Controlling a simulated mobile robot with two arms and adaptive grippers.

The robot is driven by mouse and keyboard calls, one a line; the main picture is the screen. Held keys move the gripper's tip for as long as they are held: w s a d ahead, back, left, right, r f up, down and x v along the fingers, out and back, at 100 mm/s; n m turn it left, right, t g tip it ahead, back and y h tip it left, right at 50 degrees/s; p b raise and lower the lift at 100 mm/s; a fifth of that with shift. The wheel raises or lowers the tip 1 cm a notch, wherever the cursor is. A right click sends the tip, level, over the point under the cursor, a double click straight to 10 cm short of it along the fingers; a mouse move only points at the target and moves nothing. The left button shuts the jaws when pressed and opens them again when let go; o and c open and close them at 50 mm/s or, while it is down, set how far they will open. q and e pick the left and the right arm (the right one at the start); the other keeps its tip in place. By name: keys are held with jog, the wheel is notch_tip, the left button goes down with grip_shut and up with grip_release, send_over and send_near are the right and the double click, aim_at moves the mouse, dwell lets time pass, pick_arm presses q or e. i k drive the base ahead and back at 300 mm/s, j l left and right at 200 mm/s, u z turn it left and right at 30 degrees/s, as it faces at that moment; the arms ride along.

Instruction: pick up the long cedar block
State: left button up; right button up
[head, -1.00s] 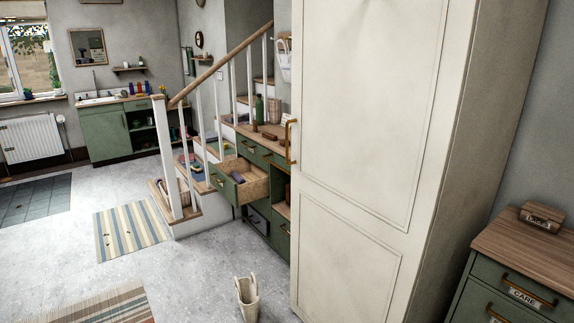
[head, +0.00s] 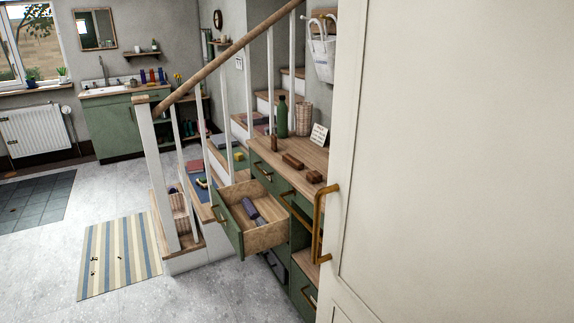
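Two reddish-brown wooden blocks lie on the wooden top of the green drawer cabinet (head: 262,148) beside the stairs. The longer-looking block (head: 292,161) lies farther back, and a shorter block (head: 314,177) lies nearer to me. The longer one may be the long cedar block; at this distance I cannot be sure. Neither of my grippers is in view.
A pulled-out drawer (head: 266,236) holds a dark purple-grey item. A green bottle (head: 282,117), a wicker basket (head: 304,119) and a card (head: 319,136) stand on the cabinet. A tall cream door (head: 450,160) fills the right side. Floor at left is open, with a striped rug (head: 118,252).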

aim_at(299, 165)
jog(key=j+u, duration=0.15)
jog(key=u, duration=0.2)
jog(key=j+u, duration=0.15)
jog(key=u, duration=0.2)
jog(key=i+j+u, duration=0.3)
jog(key=i+j, duration=0.25)
jog(key=j, duration=0.2)
jog(key=i+j+u, duration=0.35)
jog(key=i+j, duration=0.3)
jog(key=i+l+z, duration=0.15)
jog(key=i+z, duration=0.6)
jog(key=i, duration=0.15)
jog(key=i+j+z, duration=0.15)
jog(key=i+z, duration=0.25)
jog(key=i+j+z, duration=0.4)
jog(key=i+l, duration=0.1)
